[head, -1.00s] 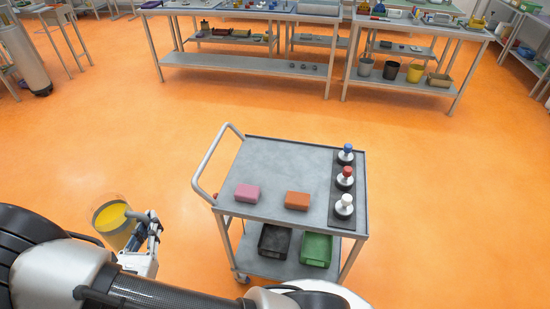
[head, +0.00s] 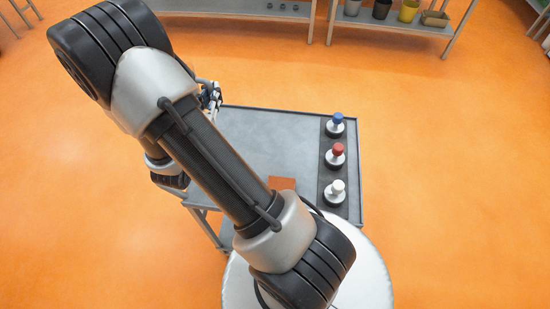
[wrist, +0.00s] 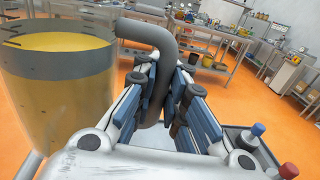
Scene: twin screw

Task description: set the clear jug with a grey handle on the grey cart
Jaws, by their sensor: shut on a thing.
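The clear jug (wrist: 60,95) holds yellow liquid and stands upright at the left of the wrist view. Its grey handle (wrist: 152,32) runs down between the fingers of my gripper (wrist: 165,85), which is shut on it. In the head view my gripper (head: 210,95) shows only in part, by the far left corner of the grey cart (head: 265,135). My arm hides the jug there. I cannot tell how high the jug is above the cart top.
Weights with blue (head: 336,119), red (head: 337,150) and white (head: 338,187) knobs stand on a dark strip along the cart's right side. An orange block (head: 283,183) lies near the front, partly hidden by my arm. The cart's middle and back look clear.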

